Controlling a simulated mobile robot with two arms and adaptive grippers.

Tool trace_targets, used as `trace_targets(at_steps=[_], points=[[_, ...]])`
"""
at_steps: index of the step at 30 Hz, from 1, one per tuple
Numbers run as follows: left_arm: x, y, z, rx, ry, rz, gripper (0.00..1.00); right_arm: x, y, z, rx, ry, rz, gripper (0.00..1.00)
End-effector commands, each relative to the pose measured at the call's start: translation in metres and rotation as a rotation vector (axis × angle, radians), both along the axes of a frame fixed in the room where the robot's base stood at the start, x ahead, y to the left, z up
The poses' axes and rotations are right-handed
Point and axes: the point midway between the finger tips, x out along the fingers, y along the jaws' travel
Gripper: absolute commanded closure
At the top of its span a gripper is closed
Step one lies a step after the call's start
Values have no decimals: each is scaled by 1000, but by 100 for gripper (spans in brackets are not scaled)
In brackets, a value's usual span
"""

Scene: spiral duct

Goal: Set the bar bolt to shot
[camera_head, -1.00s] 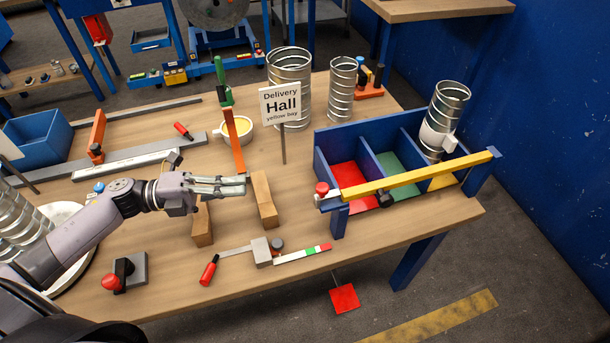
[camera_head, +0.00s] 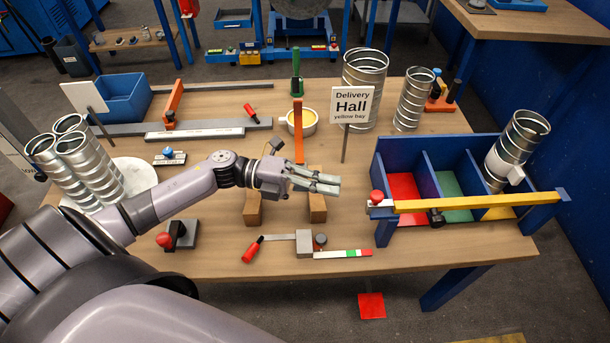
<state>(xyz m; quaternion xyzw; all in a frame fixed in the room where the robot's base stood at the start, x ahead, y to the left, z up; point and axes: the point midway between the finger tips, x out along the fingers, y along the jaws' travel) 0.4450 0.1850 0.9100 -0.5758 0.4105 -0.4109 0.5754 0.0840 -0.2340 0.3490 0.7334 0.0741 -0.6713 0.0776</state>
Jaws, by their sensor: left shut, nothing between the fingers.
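A yellow bar (camera_head: 470,204) lies level across the front of a blue divided bin (camera_head: 386,155) on the right of the table. At its left end is a small pale piece with a red knob (camera_head: 376,197), which looks like the bar bolt. Whether the bolt is shot or drawn is too small to tell. My right gripper is not in view.
Two wooden blocks (camera_head: 317,209) lie under and beside my left gripper. A red-handled slide (camera_head: 304,243) with a coloured strip lies in front. A Delivery Hall sign (camera_head: 352,105) stands behind. A spiral duct piece (camera_head: 514,145) stands in the bin's right part.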

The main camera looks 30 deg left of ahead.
Motion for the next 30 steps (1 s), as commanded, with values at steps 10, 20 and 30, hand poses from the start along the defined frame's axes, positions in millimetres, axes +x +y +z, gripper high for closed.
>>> trace_targets(at_steps=[10,20,30], points=[[17,-50,1,-1,1,1,100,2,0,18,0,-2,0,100],[19,-56,0,1,-1,0,100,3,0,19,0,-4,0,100],[37,-80,0,-2,-2,1,100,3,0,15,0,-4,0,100]])
